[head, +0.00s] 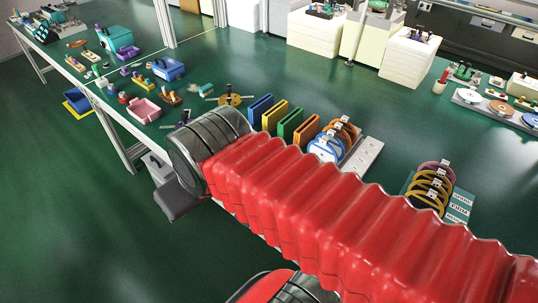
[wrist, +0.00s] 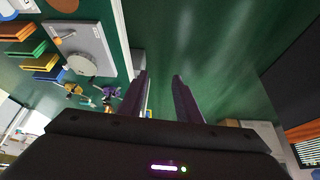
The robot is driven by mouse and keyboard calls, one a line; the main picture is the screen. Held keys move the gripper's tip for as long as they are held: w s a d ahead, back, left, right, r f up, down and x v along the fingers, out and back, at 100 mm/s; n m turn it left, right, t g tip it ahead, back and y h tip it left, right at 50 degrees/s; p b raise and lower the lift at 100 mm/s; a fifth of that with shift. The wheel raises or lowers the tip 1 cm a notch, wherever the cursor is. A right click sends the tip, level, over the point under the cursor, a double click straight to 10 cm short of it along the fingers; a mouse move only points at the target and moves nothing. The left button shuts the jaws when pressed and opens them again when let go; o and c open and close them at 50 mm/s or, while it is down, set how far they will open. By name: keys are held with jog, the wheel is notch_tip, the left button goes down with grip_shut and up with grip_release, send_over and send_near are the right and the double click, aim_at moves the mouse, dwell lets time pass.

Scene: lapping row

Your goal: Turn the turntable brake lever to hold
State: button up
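In the wrist view, a light grey plate (wrist: 88,40) stands on the green surface at the upper left. It carries a pale round disc (wrist: 80,65) and a short lever-like piece (wrist: 64,38) with an orange end. This looks like the turntable and its brake lever, but I cannot read any hold mark. My gripper (wrist: 160,76) has two dark fingers apart with nothing between them. It is to the right of the plate and not touching the lever. In the head view my red-sleeved arm hides the gripper, and I cannot make out the turntable there.
Coloured upright folders (head: 276,115) and blue and orange discs in a rack (head: 325,147) stand close behind my arm. Small tools and a pink bin (head: 144,110) crowd the bench's left part. Another ring rack (head: 432,183) is at right. The green bench top between is clear.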

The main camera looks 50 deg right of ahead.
jog(key=shift+o, duration=0.2)
jog(key=shift+o, duration=0.7)
jog(key=w+d+r+m+g, duration=0.1)
jog(key=w+d+m+g, duration=0.3)
jog(key=w+d+m, duration=0.8)
jog(key=w+d+f+m+g+y, duration=0.1)
jog(key=d+f, duration=0.5)
jog(key=d, duration=0.8)
jog(key=w+d+f+m+g+y, duration=0.1)
jog(key=d+f+m+y, duration=0.2)
jog(key=d, duration=1.2)
notch_tip(320, 180, down, 3)
jog(key=shift+f+m+y, duration=0.15)
jog(key=shift+m+y, duration=0.15)
jog(key=shift+m, duration=0.2)
jog(key=shift+w, duration=0.1)
